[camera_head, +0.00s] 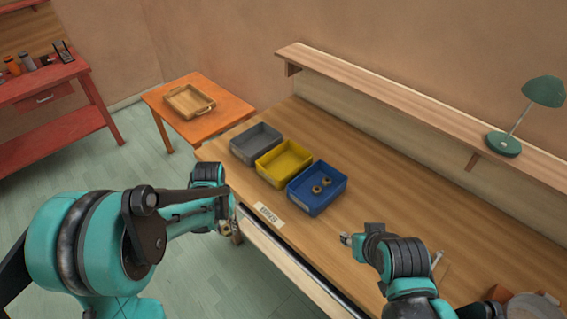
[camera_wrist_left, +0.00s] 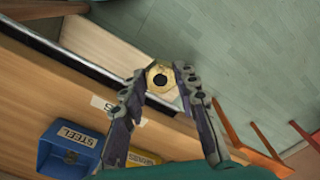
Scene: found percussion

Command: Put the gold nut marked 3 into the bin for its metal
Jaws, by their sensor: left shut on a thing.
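My left gripper (camera_head: 228,229) is off the table's front edge, left of the bins. In the left wrist view its fingers (camera_wrist_left: 160,82) are shut on a gold nut (camera_wrist_left: 160,70) with a dark hole. No mark on the nut can be read. The blue bin (camera_head: 310,203) holds two brownish nuts (camera_head: 322,186). In the left wrist view the blue bin (camera_wrist_left: 54,158) is labelled STEEL. The yellow bin (camera_head: 268,178) stands beside it; its label (camera_wrist_left: 144,157) is partly hidden. The grey bin (camera_head: 246,153) is farthest left. My right gripper (camera_head: 346,239) is over the table; its jaw state is unclear.
A white card (camera_head: 268,214) lies by the table's front edge. A shelf (camera_head: 400,98) with a green lamp (camera_head: 503,143) runs along the wall. An orange side table (camera_head: 160,105) with a wooden tray (camera_head: 188,113) stands at the left. The table's middle is mostly clear.

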